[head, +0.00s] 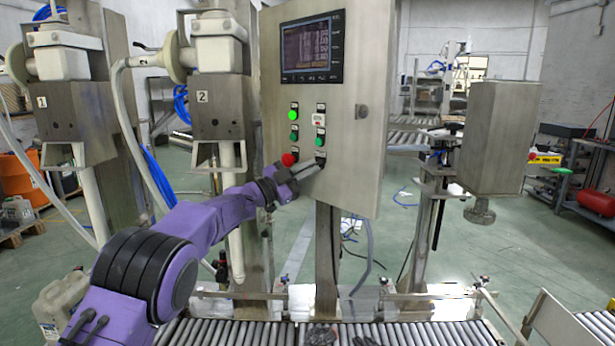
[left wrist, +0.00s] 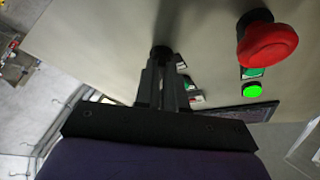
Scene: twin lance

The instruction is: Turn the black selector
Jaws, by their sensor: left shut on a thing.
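The black selector (head: 320,160) is on the lower right of the steel control panel's button group, largely covered by my fingers. In the left wrist view the dark round selector (left wrist: 161,51) shows at the fingertips, against the panel face. My left gripper (head: 316,165) reaches up from the lower left, its narrow fingers closed together on the selector. The fingers (left wrist: 160,68) also show from behind in the left wrist view. The angle of the selector's handle cannot be made out. My right gripper is in neither view.
A red mushroom button (head: 289,159) sits just left of the selector; it looms close in the left wrist view (left wrist: 267,40). A lit green button (head: 293,115) and other buttons are above. The screen (head: 311,48) is higher. A roller conveyor (head: 400,334) runs below.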

